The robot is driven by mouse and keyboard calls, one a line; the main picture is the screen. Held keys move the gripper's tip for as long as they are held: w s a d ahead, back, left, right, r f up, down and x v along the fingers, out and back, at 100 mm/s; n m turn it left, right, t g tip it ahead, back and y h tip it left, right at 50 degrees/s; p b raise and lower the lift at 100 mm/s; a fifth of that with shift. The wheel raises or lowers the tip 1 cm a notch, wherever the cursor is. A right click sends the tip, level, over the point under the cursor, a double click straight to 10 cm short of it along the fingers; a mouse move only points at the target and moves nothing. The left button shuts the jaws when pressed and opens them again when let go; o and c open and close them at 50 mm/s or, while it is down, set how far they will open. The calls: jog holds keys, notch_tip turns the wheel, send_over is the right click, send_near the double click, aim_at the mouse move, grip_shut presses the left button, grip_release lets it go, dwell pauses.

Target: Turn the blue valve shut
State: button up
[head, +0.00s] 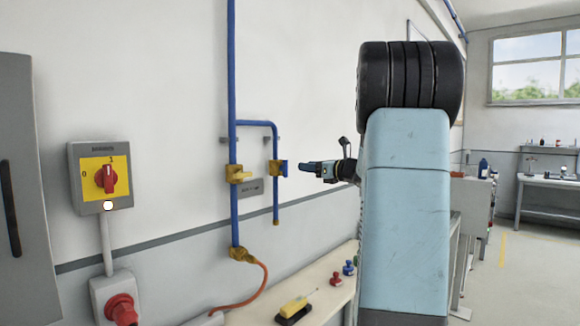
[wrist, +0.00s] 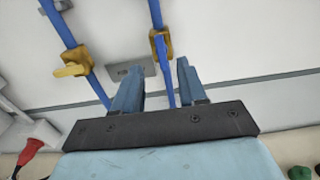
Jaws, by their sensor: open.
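The blue valve (head: 284,168) is a blue handle on a yellow body, on the short right-hand branch of the blue pipe. In the wrist view its yellow body (wrist: 161,43) shows above and between the fingertips; the handle is hard to tell from the blue pipe there. My gripper (head: 306,169) points left at the valve, level with it, with a small gap visible between them. My gripper also shows in the wrist view (wrist: 157,67), its two blue fingers apart with nothing held between them.
A yellow-handled valve (head: 238,174) sits close left on the main blue pipe (head: 232,80). A grey plate (head: 251,187) is on the wall behind. A switch box (head: 100,177) with a red knob is farther left. A bench (head: 258,316) with small items stands below.

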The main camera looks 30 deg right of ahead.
aim_at(287, 164)
jog(key=x, duration=0.8)
jog(key=shift+w+a+f, duration=0.1)
jog(key=shift+w+a, duration=0.05)
jog(key=shift+w, duration=0.2)
jog(key=shift+c, duration=0.4)
grip_shut()
jog(key=shift+a, duration=0.25)
jog(key=shift+d, duration=0.15)
